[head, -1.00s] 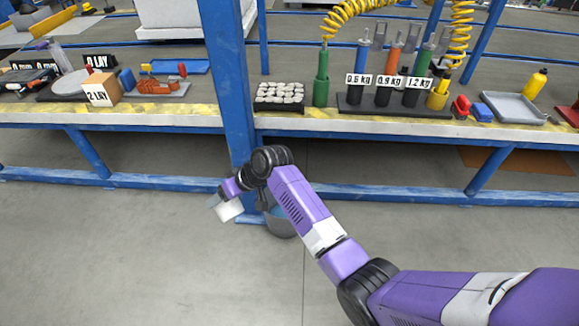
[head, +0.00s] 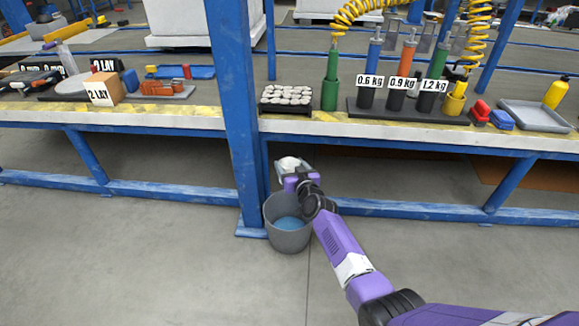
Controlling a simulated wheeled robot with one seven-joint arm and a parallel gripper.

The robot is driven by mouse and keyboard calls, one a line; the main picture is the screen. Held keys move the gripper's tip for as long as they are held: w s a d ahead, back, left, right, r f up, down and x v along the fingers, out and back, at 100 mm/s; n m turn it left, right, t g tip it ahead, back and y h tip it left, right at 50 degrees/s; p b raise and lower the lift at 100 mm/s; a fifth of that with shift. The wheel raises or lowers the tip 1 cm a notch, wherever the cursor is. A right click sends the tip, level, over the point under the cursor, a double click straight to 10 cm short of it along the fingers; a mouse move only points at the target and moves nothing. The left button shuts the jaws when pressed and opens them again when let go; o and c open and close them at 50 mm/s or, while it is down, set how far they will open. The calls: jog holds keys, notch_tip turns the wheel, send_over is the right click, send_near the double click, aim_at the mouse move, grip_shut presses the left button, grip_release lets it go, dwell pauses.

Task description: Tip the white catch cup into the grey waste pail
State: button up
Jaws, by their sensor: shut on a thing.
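The white catch cup (head: 289,163) shows at the end of my purple arm, in front of the bench's lower part. My gripper (head: 292,176) is shut on it; the fingers are small and partly hidden by my wrist. The grey waste pail (head: 288,239) stands on the floor at the foot of the blue post, with something blue inside. In the picture the cup is above the pail's far rim. I cannot tell the cup's exact tilt or what it holds.
A blue post (head: 232,110) rises just left of the pail. The bench edge (head: 400,131) and a low blue rail (head: 400,210) run behind it. Labelled tools (head: 398,85) stand on the bench. The floor (head: 130,260) at the front left is clear.

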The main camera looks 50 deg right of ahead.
jog(key=s+a+r+t+p, duration=0.1)
jog(key=s+a+r, duration=0.1)
jog(key=s+a, duration=0.2)
jog(key=s+a+r+n+h+p, duration=0.1)
jog(key=s+a+r+p, duration=0.1)
jog(key=a, duration=0.4)
jog(key=shift+s+r+t, duration=0.4)
jog(key=shift+s+r, duration=0.1)
jog(key=shift+s, duration=0.35)
dwell(0.5)
jog(key=s+a+r+n+t+y, duration=0.15)
jog(key=s+a+n+y, duration=0.35)
jog(key=a, duration=0.8)
jog(key=s+a+r+n+t+y, duration=0.15)
jog(key=s+a+y, duration=0.35)
jog(key=a, duration=0.8)
jog(key=s+r+m+h+p, duration=0.1)
jog(key=s+r+p, duration=0.2)
jog(key=r+p, duration=1.7)
jog(key=d+p, duration=0.1)
jog(key=p, duration=0.9)
jog(key=shift+r+g+h, duration=0.3)
jog(key=shift+g+h, duration=0.1)
jog(key=shift+s, duration=0.1)
